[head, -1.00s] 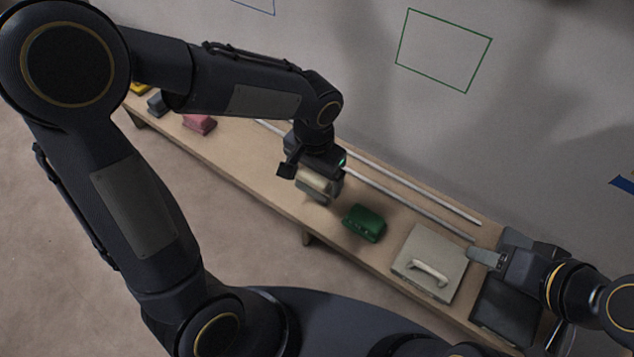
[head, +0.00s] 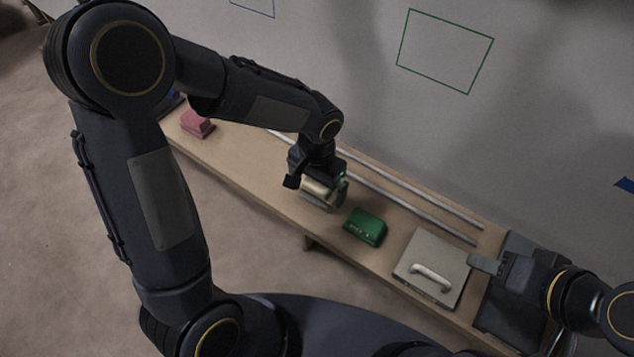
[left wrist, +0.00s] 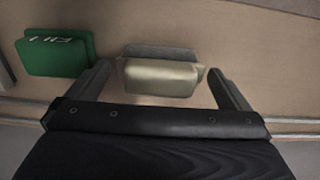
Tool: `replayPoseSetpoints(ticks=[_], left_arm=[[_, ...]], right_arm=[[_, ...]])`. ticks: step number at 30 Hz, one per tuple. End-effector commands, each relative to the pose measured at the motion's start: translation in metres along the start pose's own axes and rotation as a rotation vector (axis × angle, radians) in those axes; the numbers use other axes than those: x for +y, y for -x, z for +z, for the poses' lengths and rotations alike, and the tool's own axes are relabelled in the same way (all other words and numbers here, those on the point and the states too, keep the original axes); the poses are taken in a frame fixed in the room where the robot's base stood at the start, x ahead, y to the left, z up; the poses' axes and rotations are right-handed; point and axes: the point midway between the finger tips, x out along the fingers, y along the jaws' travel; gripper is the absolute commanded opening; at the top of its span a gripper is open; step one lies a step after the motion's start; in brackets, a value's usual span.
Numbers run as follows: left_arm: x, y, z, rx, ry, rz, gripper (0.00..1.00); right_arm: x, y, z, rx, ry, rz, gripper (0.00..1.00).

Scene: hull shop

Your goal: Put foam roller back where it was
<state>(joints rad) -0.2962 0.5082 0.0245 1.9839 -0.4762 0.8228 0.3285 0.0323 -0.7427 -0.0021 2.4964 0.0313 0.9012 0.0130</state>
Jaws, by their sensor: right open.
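A cream block with a grey base (head: 318,192) sits on the bench under my left gripper (head: 318,185); it shows between the fingers in the left wrist view (left wrist: 160,76). The left fingers are apart, with a gap on each side of the block. A white bar with bent ends (head: 432,277) lies on a square grey panel (head: 425,252) at the right. I cannot tell for certain which item is the foam roller. My right gripper (head: 484,262) is open beside the panel's right edge; nothing shows held in it.
A green block with white marks (head: 364,227) stands close to the right of the cream block. A pink block (head: 197,123) is further left on the wooden bench (head: 240,160). Two metal rails (head: 400,205) run along the back. A dark tray (head: 497,310) is at the right end.

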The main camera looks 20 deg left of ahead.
Motion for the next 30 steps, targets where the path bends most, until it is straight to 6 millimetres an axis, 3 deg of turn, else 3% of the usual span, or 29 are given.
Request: replayPoseSetpoints(ticks=[5, 8, 21, 30], left_arm=[[0.0, 0.006, 0.0, 0.002, 0.0, -0.001, 1.0], [0.0, 0.019, -0.001, 0.005, 0.001, -0.001, 1.0], [0.0, 0.106, -0.001, 0.004, 0.0, -0.001, 1.0], [0.0, 0.121, 0.0, 0.001, 0.001, 0.0, 1.0]], right_arm=[[-0.001, 0.002, -0.001, 0.0, 0.0, 0.0, 0.48], [-0.003, 0.005, -0.003, 0.0, 0.0, 0.0, 0.48], [-0.011, 0.024, -0.012, 0.0, 0.0, 0.0, 0.48], [-0.012, 0.026, -0.013, 0.0, 0.0, 0.0, 0.48]])
